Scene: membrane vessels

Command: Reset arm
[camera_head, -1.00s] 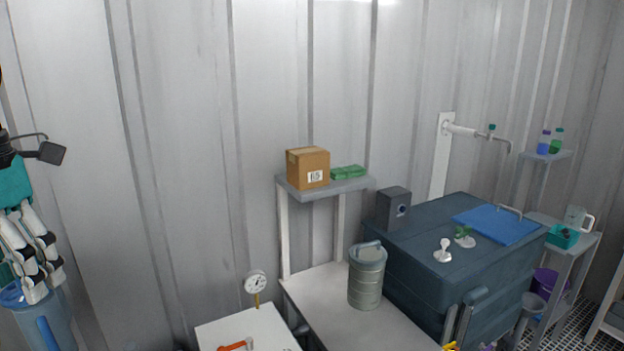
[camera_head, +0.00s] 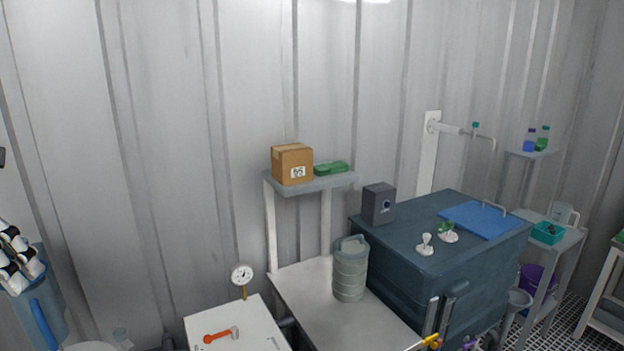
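My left gripper (camera_head: 18,262) is at the left edge of the camera_head view. Only its white fingers with black bands show, and the rest is cut off. The fingers overlap the rim of a blue vessel (camera_head: 50,300) in the picture. I cannot tell whether they touch it, whether they hold anything, or whether they are open. My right gripper is not in view.
A white block with an orange-handled valve (camera_head: 218,335) and a dial gauge (camera_head: 242,274) stands low in the middle. A grey canister (camera_head: 350,272) stands on a pale bench (camera_head: 305,290). A dark blue cabinet (camera_head: 400,265) is to its right. A cardboard box (camera_head: 292,165) sits on a shelf.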

